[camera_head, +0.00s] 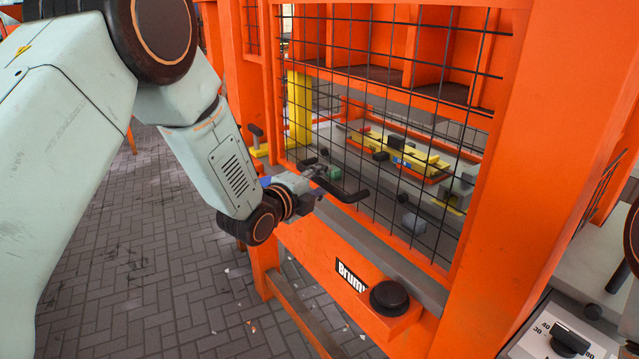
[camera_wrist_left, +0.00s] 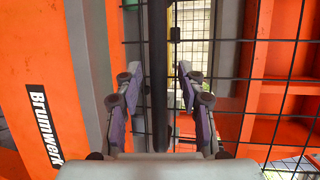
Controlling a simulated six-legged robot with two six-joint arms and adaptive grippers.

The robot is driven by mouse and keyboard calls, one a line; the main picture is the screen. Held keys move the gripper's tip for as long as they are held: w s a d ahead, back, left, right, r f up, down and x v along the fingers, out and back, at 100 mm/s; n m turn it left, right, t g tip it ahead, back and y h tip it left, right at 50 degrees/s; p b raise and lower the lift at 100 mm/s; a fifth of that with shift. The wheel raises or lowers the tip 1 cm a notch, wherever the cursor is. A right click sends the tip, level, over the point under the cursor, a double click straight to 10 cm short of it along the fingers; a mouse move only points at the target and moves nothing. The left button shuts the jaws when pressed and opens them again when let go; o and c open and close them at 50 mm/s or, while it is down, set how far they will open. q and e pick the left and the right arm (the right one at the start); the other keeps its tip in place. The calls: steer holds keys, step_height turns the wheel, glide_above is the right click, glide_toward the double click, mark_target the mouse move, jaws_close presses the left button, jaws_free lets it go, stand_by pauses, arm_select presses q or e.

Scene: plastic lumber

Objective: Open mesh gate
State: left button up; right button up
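The mesh gate (camera_head: 385,110) is a black wire grid in front of the orange machine, and it looks closed. Its black bar handle (camera_head: 350,193) sticks out at the gate's lower left. My left gripper (camera_head: 318,186) is at the handle, partly hidden by its own wrist. In the left wrist view the handle (camera_wrist_left: 158,60) stands as a dark vertical bar between the two fingers (camera_wrist_left: 159,88), with a gap on both sides. The fingers are open; no contact shows. The mesh (camera_wrist_left: 270,70) runs behind them. My right gripper is not in view.
The orange machine frame (camera_head: 545,150) borders the gate on the right. A black round knob (camera_head: 389,297) sits on an orange bracket below the gate. A control panel with a dial (camera_head: 570,338) is at the lower right.

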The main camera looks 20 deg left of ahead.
arm_select(q)
steer(key=shift+w+d+f, duration=0.2)
steer(key=shift+w+d, duration=0.05)
steer(key=shift+w, duration=0.1)
steer(key=shift+s+a+r, duration=0.2)
steer(key=shift+s, duration=0.05)
steer(key=c, duration=0.4)
steer(key=shift+w+d+f, duration=0.1)
jaws_close()
